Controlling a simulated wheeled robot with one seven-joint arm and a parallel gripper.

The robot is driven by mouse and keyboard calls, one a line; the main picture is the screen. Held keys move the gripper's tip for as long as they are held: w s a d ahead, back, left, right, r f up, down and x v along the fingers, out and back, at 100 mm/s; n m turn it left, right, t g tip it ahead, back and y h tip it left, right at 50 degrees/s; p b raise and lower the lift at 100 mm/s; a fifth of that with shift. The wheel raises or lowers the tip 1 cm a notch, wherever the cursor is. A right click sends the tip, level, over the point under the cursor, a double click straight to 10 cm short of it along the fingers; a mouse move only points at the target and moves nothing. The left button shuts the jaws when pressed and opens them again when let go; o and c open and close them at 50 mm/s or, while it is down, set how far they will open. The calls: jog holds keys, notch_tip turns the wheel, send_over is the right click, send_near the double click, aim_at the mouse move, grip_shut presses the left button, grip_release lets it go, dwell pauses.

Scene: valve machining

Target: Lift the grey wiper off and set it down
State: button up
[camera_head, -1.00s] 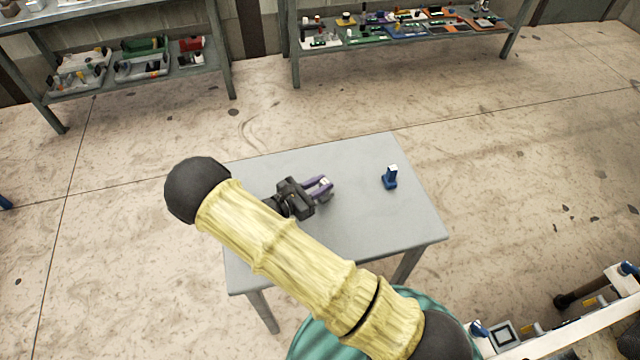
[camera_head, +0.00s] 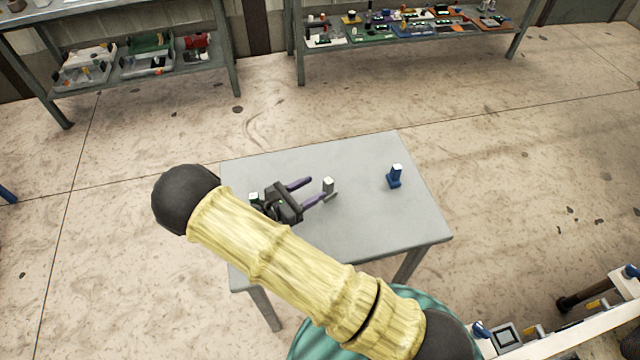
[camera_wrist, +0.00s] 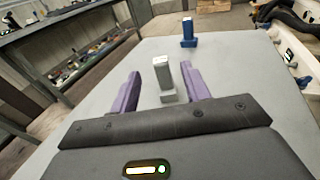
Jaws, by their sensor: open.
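The grey wiper (camera_head: 328,187) is a small upright block with a pale top and a flat foot. It stands on the grey table (camera_head: 370,226), left of the blue one. It also shows in the wrist view (camera_wrist: 163,75). My gripper (camera_head: 312,189) is open, its two purple fingers spread apart. In the wrist view my gripper (camera_wrist: 160,70) has a finger on each side of the wiper, with clear gaps between. In the head view the wiper is at the fingertips, close to the lower finger.
A blue block (camera_head: 394,177) of similar shape stands to the right on the table; it also shows in the wrist view (camera_wrist: 188,34). The table between and in front is bare. Shelves with trays (camera_head: 400,28) stand behind. A white rail (camera_head: 560,330) is at lower right.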

jog(key=v, duration=1.2)
jog(key=shift+s+a+b, duration=0.15)
jog(key=shift+a+b, duration=0.15)
jog(key=s+d+r+m+g+y, duration=0.2)
jog(key=d+r+m+y, duration=0.3)
jog(key=d+m, duration=0.35)
jog(key=s+d+r+m+g+y, duration=0.2)
jog(key=d+r+m+g+y, duration=0.15)
jog(key=d+m, duration=0.5)
jog(key=s+d+r+m+g+y, duration=0.2)
jog(key=d+r+m+y, duration=0.4)
jog(key=d, duration=0.3)
notch_tip(320, 180, up, 15)
jog(key=m+p, duration=0.1)
jog(key=p, duration=1.4)
jog(key=shift+s+f+m, duration=0.2)
jog(key=shift+f+m, duration=0.05)
jog(key=shift+m, duration=0.15)
